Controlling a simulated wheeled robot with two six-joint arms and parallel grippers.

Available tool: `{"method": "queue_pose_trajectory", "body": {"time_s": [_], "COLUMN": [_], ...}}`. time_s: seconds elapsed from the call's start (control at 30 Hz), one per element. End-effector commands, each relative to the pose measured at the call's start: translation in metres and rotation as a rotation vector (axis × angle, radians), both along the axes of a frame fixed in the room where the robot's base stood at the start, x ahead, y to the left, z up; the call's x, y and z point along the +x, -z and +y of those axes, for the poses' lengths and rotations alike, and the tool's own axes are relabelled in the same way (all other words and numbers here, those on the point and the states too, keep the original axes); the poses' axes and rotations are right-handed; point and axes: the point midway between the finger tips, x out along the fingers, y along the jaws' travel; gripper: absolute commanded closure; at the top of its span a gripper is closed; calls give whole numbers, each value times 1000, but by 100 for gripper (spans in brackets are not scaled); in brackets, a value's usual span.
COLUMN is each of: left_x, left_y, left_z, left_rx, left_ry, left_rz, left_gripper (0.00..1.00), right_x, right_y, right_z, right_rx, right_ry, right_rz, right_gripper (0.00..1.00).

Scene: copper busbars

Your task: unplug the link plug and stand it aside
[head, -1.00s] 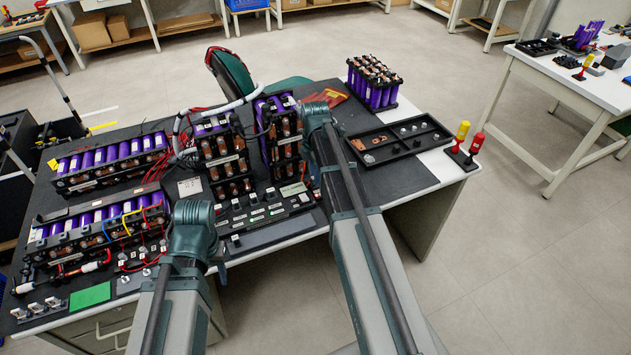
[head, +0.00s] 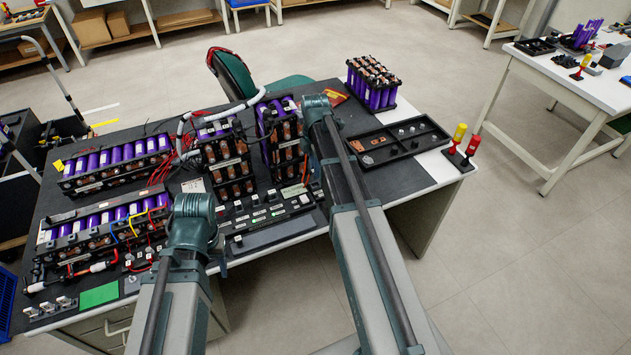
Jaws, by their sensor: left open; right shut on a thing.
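My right arm reaches over the middle of the bench, and its wrist covers most of the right gripper (head: 312,168). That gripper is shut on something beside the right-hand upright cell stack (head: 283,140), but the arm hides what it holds. My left gripper (head: 221,264) is open and empty near the bench's front edge, mostly behind its own wrist. I cannot make out the link plug for certain. A red-and-white cylindrical connector (head: 97,267) sits at the front of the lower left battery pack (head: 100,228).
Another pack (head: 115,160) and a middle cell stack (head: 224,160) stand on the dark mat. A row of labelled blocks (head: 265,212) lies in front. A black parts tray (head: 398,142) lies right, with purple cells (head: 372,85) behind. Yellow and red-handled tools (head: 460,145) stand at the right corner.

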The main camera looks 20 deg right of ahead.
Motion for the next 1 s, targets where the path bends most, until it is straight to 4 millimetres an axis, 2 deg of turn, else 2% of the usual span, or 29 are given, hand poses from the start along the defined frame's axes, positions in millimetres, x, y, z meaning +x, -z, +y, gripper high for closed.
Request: {"method": "queue_pose_trajectory", "body": {"time_s": [0.43,0.8,0.9,1.0], "left_x": [0,0,0,0], "left_y": [-3,4,4,5], "left_z": [0,0,0,0], "left_rx": [0,0,0,0], "left_ry": [0,0,0,0], "left_rz": [0,0,0,0], "left_gripper": [50,50,50,50], "right_x": [-4,-96,-108,-111], "right_y": [-3,4,4,5], "right_z": [3,69,77,80], "right_rx": [0,0,0,0], "right_ry": [-1,-3,-2,-1], "right_rz": [0,0,0,0], "right_gripper": [100,100,100,100]}}
